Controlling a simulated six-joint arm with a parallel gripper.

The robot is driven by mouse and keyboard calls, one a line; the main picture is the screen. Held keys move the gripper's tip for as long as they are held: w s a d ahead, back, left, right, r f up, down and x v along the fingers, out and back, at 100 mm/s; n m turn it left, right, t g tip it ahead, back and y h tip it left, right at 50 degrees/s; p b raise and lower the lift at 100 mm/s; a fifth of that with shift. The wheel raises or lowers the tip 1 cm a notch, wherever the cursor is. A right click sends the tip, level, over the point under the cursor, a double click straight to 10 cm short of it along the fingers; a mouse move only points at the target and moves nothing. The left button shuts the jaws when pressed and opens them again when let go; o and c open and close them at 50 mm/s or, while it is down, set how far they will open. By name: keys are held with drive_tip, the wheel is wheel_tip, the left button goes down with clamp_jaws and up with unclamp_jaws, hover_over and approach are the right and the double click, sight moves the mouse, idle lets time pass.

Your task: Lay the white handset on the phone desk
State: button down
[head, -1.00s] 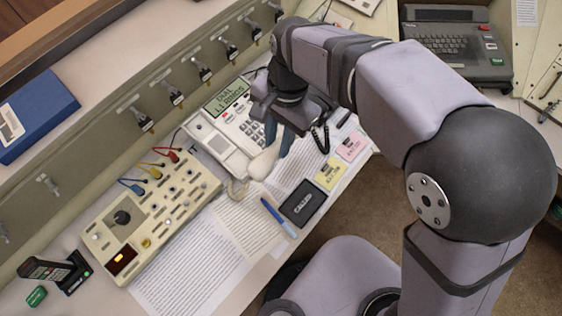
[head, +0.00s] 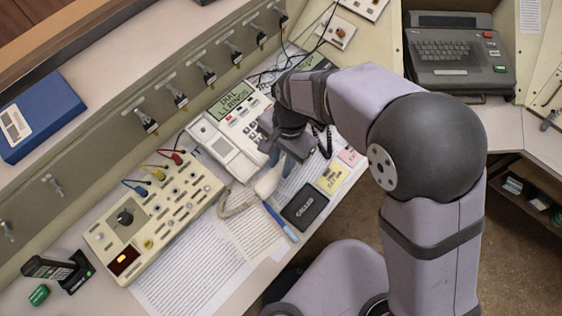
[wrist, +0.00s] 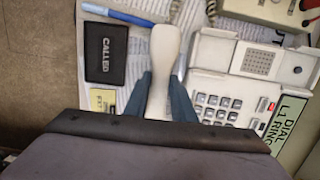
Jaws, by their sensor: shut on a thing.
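The white handset (wrist: 165,50) is between the fingers of my gripper (wrist: 160,98) in the wrist view, its far end pointing up the picture over the papers. My gripper is shut on it. In the head view my gripper (head: 285,160) is beside the white desk phone (head: 230,135), and one end of the handset (head: 268,182) shows below the fingers, over or on the papers; I cannot tell whether it touches them. The phone's cradle (head: 222,148) is empty. The phone's display reads "DIAL L1 RINGS". The phone also shows in the wrist view (wrist: 225,90).
A black "CALLED" tray (head: 304,206), a blue pen (head: 281,222) and a yellow note (head: 332,176) lie near the handset. A coiled cord (head: 236,206) lies by the phone. A cream switch panel (head: 152,222) stands to the left. Printed papers (head: 190,270) cover the front.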

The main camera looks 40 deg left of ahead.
drive_tip(key=shift+f, duration=0.3)
drive_tip(key=shift+f, duration=0.2)
drive_tip(key=c, duration=1.5)
unclamp_jaws()
drive_tip(key=r, duration=0.4)
drive_tip(key=w+r, duration=0.1)
drive_tip(key=r, duration=0.3)
drive_tip(key=w+r, duration=0.1)
drive_tip(key=r, duration=0.3)
drive_tip(key=shift+r, duration=0.15)
